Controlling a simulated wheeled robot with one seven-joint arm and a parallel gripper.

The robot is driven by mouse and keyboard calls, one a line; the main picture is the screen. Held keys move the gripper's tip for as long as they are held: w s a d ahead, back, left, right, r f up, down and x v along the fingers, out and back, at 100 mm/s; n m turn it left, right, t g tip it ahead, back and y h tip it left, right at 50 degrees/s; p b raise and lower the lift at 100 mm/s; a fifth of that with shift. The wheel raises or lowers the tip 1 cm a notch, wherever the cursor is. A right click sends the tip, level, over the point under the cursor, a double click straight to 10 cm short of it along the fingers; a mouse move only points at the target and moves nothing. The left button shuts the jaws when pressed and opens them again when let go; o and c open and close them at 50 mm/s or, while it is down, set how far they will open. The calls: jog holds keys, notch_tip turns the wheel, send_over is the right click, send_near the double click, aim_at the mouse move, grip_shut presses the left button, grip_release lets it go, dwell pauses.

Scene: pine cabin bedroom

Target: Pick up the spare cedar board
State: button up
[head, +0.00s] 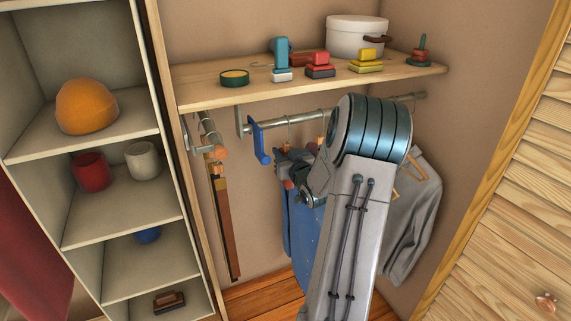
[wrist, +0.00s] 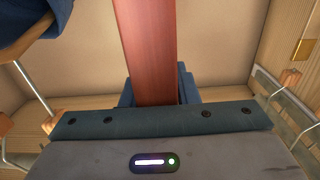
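A reddish-brown board, which looks like the cedar board (wrist: 149,50), runs from between my gripper's fingers up past the top edge of the wrist view. My gripper (wrist: 157,88) has a blue finger close against each side of the board, with no gap visible. In the head view my gripper (head: 299,184) is low among the hanging clothes, partly hidden by my arm. A small reddish end beside it may be the same board. The far end of the board is out of view.
A rail (head: 310,119) with hanging clothes runs under a wooden shelf (head: 205,84) holding small items and a white pot (head: 357,37). Brown strips (head: 225,225) hang at left. A shelf unit (head: 120,211) stands left; a louvred door (head: 510,190) is right. A blue garment (wrist: 25,25) is close at upper left.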

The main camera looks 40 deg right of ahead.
aim_at(288, 146)
grip_shut()
jog(key=shift+r, duration=0.8)
notch_tip(288, 146, up, 2)
jog(key=shift+s+r+b, duration=0.1)
jog(key=shift+b, duration=0.2)
jog(key=b+v, duration=0.2)
jog(key=v, duration=1.5)
jog(key=shift+s, duration=0.4)
jog(key=shift+s, duration=0.1)
